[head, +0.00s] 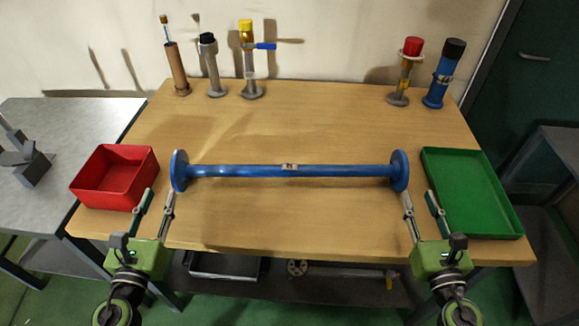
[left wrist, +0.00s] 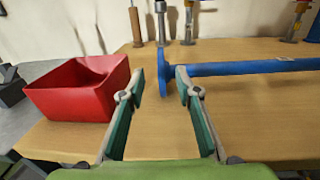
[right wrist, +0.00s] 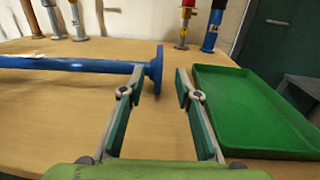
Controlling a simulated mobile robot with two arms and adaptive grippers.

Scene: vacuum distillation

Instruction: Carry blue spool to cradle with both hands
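The blue spool (head: 245,171) is a long blue bar with a round flange at each end and a small tag near its middle. It spans the middle of the wooden table from left to right. Its left flange shows in the left wrist view (left wrist: 165,66) and its right flange in the right wrist view (right wrist: 156,70). My left gripper (head: 160,191) is open and empty, in front of the left flange. My right gripper (head: 418,193) is open and empty, in front of the right flange. Neither touches the spool. I cannot make out a cradle for certain.
A red bin (head: 105,198) is left of my left gripper, and a green tray (head: 480,215) is right of my right gripper. Several upright fittings, including a yellow-topped one (head: 247,70) and a blue one (head: 440,85), stand at the back. The table between spool and fittings is clear.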

